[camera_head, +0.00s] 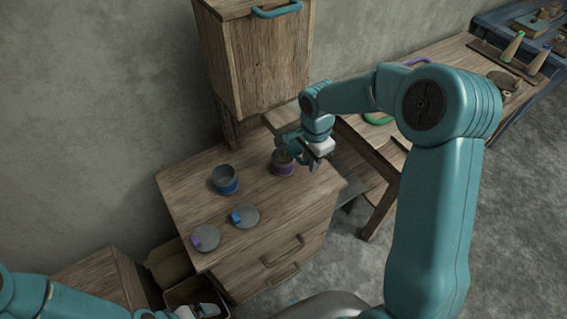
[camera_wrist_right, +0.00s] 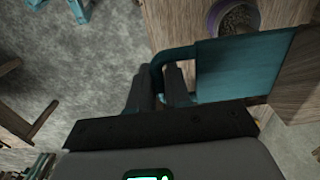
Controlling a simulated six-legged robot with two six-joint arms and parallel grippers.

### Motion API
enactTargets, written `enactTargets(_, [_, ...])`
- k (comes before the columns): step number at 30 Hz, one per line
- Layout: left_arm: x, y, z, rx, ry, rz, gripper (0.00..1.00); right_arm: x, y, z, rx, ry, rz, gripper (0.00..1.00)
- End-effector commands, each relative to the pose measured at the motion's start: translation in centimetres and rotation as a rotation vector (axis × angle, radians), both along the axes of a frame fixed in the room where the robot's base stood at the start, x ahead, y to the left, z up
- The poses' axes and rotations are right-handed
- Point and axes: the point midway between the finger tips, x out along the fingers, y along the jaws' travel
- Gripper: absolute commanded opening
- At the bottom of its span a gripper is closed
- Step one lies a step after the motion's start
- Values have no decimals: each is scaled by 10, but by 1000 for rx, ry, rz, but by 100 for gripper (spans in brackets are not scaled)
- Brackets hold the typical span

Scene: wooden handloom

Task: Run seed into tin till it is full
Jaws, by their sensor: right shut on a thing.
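A tin with a purple band (camera_head: 283,169) stands on the wooden cabinet top, under the wooden hopper box (camera_head: 262,65). It also shows in the right wrist view (camera_wrist_right: 236,17), with grainy seed inside; its exact level is hard to tell. My right gripper (camera_head: 298,150) is beside and above this tin. In the wrist view it (camera_wrist_right: 160,77) is shut on a teal loop handle (camera_wrist_right: 172,54) joined to a flat teal plate (camera_wrist_right: 240,68). A blue-banded tin (camera_head: 227,187) stands to the left. My left gripper (camera_head: 205,310) is low at the picture's bottom, its jaws unclear.
An open box (camera_head: 190,291) stands on the floor at lower left. A wooden bench (camera_head: 440,62) with tools is at right.

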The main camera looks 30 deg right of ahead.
Motion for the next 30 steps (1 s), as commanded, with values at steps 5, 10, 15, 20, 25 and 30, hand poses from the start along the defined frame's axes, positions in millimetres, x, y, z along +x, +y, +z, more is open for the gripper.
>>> enactTargets(5, [0, 0, 0, 0, 0, 0, 99, 0, 1, 0, 1, -1, -2, 0])
enactTargets(10, [0, 0, 0, 0, 0, 0, 99, 0, 1, 0, 1, -1, -2, 0])
enactTargets(15, [0, 0, 0, 0, 0, 0, 99, 1, 1, 0, 1, -1, -2, 0])
enactTargets(20, [0, 0, -3, 0, 0, 0, 99, 5, 1, -1, 1, 0, -2, 0])
enactTargets(25, [0, 0, -3, 0, 0, 0, 99, 7, 1, 0, 2, -1, -2, 0])
enactTargets(30, [0, 0, -3, 0, 0, 0, 99, 7, 1, 0, 1, 0, -2, 0])
